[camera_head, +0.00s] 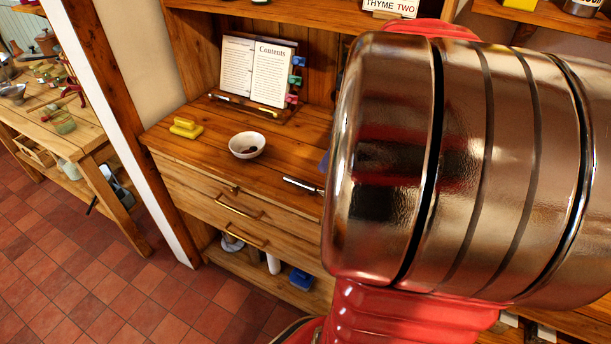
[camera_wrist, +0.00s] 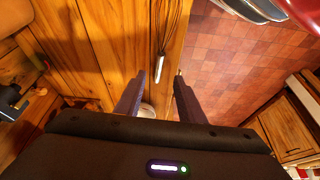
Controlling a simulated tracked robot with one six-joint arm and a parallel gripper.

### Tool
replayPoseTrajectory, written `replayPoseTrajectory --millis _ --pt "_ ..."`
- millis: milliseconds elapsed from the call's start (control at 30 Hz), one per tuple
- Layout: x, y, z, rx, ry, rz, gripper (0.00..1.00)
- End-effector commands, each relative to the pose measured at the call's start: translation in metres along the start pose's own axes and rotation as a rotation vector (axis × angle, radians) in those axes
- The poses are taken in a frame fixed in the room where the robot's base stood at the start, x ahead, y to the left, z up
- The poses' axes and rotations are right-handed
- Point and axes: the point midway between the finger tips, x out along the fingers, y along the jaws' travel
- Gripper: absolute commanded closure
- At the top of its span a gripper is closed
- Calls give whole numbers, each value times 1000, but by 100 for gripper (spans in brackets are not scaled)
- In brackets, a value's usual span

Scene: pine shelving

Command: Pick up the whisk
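The whisk (camera_wrist: 160,66) lies on the wooden counter near its front edge. In the wrist view its pale metal handle points toward my gripper, and its dark wire loops run to the top of the picture. In the head view a silver and dark handle (camera_head: 302,185), which looks like the whisk's, shows at the counter's front edge; the rest is hidden behind my arm. My gripper (camera_wrist: 159,76) is open and empty, with the handle's end appearing between its two fingertips. I cannot tell the height between them. The head view does not show my gripper.
Drawers with brass handles (camera_head: 240,207) are below. Tiled floor (camera_head: 150,295) lies in front.

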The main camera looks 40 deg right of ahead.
Motion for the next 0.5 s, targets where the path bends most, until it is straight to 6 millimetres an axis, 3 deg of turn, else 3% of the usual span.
replayPoseTrajectory --millis 500 --pt "73 -1 0 0 -1 -2 64"
